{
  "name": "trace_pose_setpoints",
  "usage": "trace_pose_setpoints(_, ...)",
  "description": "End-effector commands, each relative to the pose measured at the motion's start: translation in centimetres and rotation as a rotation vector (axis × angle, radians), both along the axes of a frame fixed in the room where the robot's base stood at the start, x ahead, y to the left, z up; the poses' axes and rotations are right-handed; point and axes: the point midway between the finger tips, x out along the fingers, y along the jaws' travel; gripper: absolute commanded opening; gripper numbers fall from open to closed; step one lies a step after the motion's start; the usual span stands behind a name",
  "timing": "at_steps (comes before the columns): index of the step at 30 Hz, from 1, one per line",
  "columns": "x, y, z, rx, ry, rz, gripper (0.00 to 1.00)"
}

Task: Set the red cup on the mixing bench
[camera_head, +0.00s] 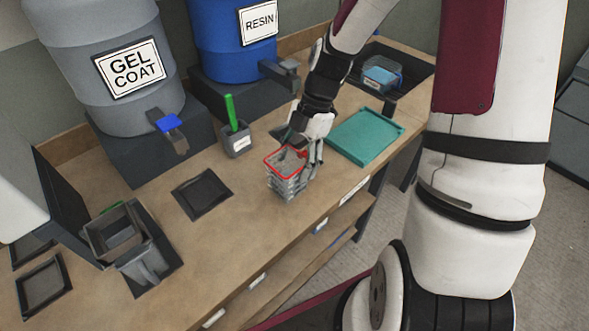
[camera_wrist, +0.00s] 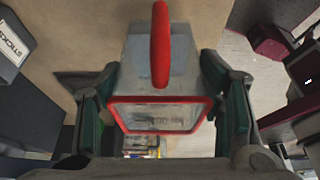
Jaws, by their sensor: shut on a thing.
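The red cup (camera_head: 285,187) is a square, greyish see-through measure with a red rim and ridged sides. In the wrist view, the cup (camera_wrist: 155,118) stands between the two fingers, with its red handle toward the top. My gripper (camera_head: 308,158) is shut on the cup from both sides; both fingers also show in the wrist view (camera_wrist: 160,95). The cup looks upright, over the tan mixing bench (camera_head: 245,225) near its front edge. I cannot tell whether its base touches the bench. The fingers partly hide the cup's right side in the head view.
A teal tray (camera_head: 365,137) lies right of the cup. A grey pot (camera_head: 237,143) with a green-handled tool stands behind left. A dark square mat (camera_head: 202,194) lies left. The gel coat drum (camera_head: 112,65) and resin drum (camera_head: 233,40) stand behind. Bare bench lies front left.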

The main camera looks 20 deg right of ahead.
Motion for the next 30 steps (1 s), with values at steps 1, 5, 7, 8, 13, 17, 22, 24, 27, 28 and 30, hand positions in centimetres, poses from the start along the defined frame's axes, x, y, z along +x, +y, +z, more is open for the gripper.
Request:
trace_pose_setpoints(1, 0.2, 0.0, 0.0, 0.0, 0.001, 0.001, 0.22)
trace_pose_setpoints(5, 0.3, 0.0, -0.7, 0.001, 0.004, 0.0, 0.22)
trace_pose_setpoints(7, 0.2, 0.0, -1.6, 0.002, 0.005, 0.001, 0.22)
trace_pose_setpoints(8, 0.2, 0.1, -2.1, 0.002, 0.005, 0.001, 0.22)
trace_pose_setpoints(13, 0.2, 0.0, -3.6, 0.0, 0.002, 0.0, 0.22)
trace_pose_setpoints(17, 0.3, 0.0, -3.5, 0.0, 0.001, 0.0, 0.22)
trace_pose_setpoints(22, 0.3, 0.0, -3.8, 0.0, 0.001, 0.0, 0.22)
trace_pose_setpoints(24, 0.3, 0.0, -3.8, -0.001, 0.001, 0.0, 0.7)
trace_pose_setpoints(27, 0.3, 0.0, -3.8, 0.0, 0.001, 0.0, 0.81)
trace_pose_setpoints(28, 0.3, 0.0, -3.8, 0.0, 0.001, 0.0, 0.81)
trace_pose_setpoints(30, 0.3, 0.0, -3.8, 0.0, 0.001, 0.0, 0.81)
